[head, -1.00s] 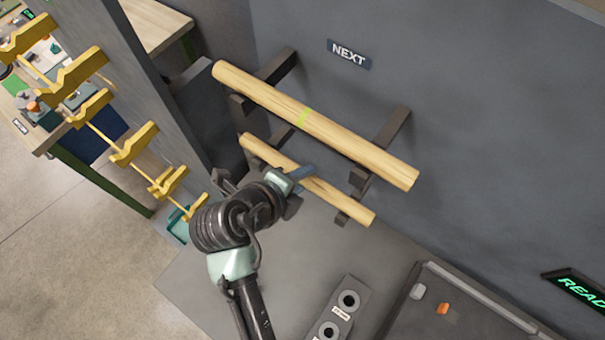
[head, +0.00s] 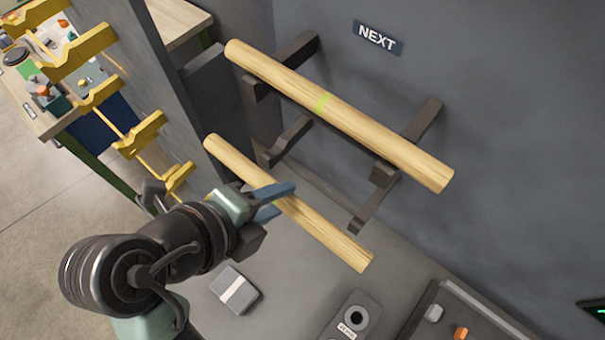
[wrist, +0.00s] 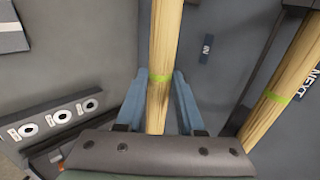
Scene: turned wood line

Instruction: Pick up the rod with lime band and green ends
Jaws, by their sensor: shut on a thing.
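My gripper (head: 272,200) has its blue fingers closed around a pale wooden rod (head: 325,236). The held rod is tilted in the picture and clear of the dark lower brackets (head: 291,139), in front of them. In the wrist view the rod (wrist: 166,38) runs between the fingers (wrist: 160,90), with a lime band at the fingertips. A second, thicker-looking wooden rod (head: 385,140), also with a lime band, lies on the upper brackets (head: 421,120); it shows at the right in the wrist view (wrist: 295,70). No green end faces are visible on either rod.
A NEXT sign (head: 378,38) is on the grey wall above the upper rod. Below are a grey block with round sockets (head: 352,315) and a dark tray (head: 440,293) holding small pieces. A yellow-armed rack (head: 92,50) stands at the left beside a grey post (head: 135,80).

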